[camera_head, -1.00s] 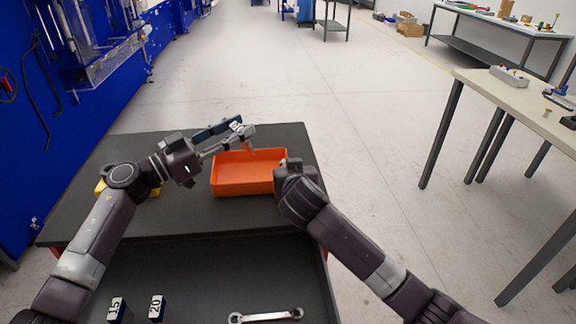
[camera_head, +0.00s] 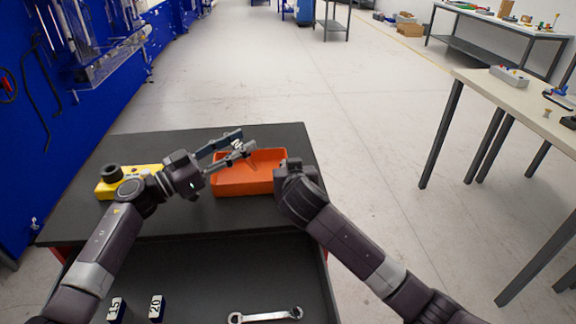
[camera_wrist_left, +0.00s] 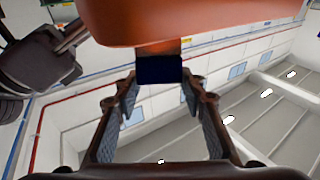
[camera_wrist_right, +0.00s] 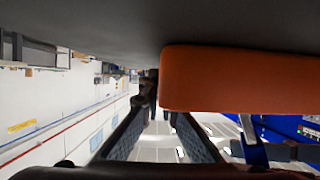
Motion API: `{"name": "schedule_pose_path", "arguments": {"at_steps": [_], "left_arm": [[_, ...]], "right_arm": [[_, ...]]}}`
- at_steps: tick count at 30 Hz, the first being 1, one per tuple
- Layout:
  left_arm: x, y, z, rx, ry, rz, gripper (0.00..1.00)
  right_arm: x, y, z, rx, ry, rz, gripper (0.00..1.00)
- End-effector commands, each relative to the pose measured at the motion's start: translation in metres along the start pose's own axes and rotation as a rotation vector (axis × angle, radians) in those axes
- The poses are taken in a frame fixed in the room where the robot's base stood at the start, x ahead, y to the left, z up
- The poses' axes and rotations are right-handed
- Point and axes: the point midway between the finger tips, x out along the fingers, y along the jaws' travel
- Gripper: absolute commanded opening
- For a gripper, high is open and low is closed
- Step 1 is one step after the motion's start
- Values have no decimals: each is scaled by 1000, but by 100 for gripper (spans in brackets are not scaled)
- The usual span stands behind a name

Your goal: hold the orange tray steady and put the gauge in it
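The orange tray (camera_head: 245,187) sits on the dark table top. My left gripper (camera_head: 240,150) is over its far left part, with its fingers closed around a small dark blue gauge with a white label. In the left wrist view the gauge (camera_wrist_left: 158,69) shows between the fingertips, with the tray (camera_wrist_left: 200,20) close beyond it. The fingers hide part of it in the head view. My right gripper (camera_head: 286,168) is at the tray's right end. In the right wrist view its fingers (camera_wrist_right: 163,105) straddle the tray's end wall (camera_wrist_right: 235,80), partly hidden by it.
A yellow object with a black knob (camera_head: 122,178) stands left of the tray, behind my left arm. Below, an open drawer (camera_head: 215,275) holds a wrench (camera_head: 266,315) and blocks marked 15 (camera_head: 116,309) and 20 (camera_head: 157,308). The table's right front is clear.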

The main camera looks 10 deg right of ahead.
Motion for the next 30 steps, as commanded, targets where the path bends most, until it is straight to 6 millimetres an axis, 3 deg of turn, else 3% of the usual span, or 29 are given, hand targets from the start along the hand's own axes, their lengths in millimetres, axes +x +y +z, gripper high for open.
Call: {"name": "schedule_pose_path", "arguments": {"at_steps": [4,14,30], "left_arm": [[0,0,0,0,0,0,55],[0,0,-2,1,-2,0,55],[14,-1,-89,3,-1,0,55]], "right_arm": [[0,0,0,0,-1,-1,0],[0,0,0,0,0,-1,0],[0,0,0,0,0,-1,0]]}}
